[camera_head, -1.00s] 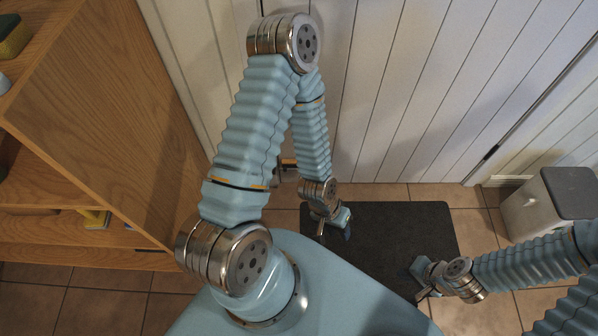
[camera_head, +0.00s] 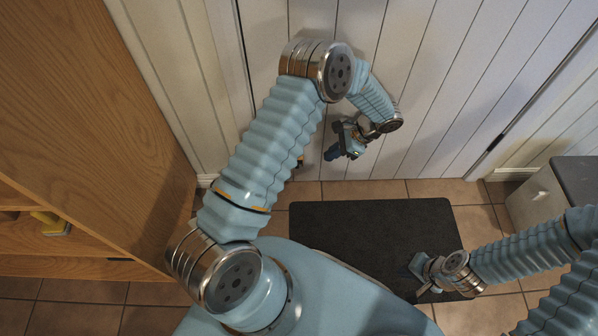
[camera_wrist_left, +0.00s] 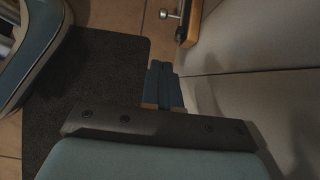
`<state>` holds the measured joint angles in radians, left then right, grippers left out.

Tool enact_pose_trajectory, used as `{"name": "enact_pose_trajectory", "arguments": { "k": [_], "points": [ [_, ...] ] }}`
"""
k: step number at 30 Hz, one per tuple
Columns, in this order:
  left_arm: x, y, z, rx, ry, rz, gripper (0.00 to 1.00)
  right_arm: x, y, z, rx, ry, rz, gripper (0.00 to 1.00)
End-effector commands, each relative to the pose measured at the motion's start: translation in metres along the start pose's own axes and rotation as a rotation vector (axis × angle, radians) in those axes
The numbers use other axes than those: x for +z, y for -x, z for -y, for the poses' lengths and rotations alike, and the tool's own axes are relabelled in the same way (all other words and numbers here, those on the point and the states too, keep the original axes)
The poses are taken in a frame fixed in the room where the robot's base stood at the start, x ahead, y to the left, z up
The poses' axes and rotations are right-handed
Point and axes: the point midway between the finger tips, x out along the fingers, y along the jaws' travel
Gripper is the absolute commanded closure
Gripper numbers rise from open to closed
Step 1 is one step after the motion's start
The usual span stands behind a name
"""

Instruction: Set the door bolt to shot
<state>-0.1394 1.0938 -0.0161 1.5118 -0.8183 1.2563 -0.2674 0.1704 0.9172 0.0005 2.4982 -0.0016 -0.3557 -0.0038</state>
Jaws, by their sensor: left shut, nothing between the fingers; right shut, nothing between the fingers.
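The white plank door (camera_head: 420,100) stands in front of me. A fitting on it, with a metal knob (camera_wrist_left: 168,14) and an orange-brown bar (camera_wrist_left: 187,28), shows at the top of the left wrist view; I take it for the door bolt. Its position cannot be read here. In the head view only a sliver of it (camera_head: 300,160) shows beside my left arm; the rest is hidden. My left gripper (camera_head: 332,154) is shut and empty, close to the door and apart from the fitting; its blue fingers (camera_wrist_left: 160,84) point towards it. My right gripper (camera_head: 420,288) is shut and empty over the mat.
A dark mat (camera_head: 370,225) lies on the tiled floor below the door. A wooden cabinet (camera_head: 90,80) stands at the left. A grey bin (camera_head: 540,200) with a dark lid stands at the right. The door face around my left gripper is clear.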

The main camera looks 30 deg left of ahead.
Motion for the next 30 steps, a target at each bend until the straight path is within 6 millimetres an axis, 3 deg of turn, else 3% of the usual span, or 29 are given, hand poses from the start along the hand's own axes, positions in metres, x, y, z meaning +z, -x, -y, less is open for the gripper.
{"name": "enact_pose_trajectory", "arguments": {
  "k": [9,13,27,30],
  "points": [
    [0.001,-0.001,0.0,0.001,0.0,0.002,1.0,0.0,0.0,0.0,0.0,0.0,0.0,1.0],
    [0.001,-0.01,-0.001,0.004,0.0,0.003,1.0,0.0,-0.001,0.0,0.0,0.0,0.0,1.0],
    [0.0,-0.103,-0.002,0.006,0.0,0.002,1.0,0.001,-0.007,-0.002,-0.002,0.0,0.002,1.0],
    [0.011,-0.115,-0.001,0.005,0.001,0.001,1.0,0.001,-0.006,-0.001,-0.002,0.0,0.002,1.0]
  ]
}}
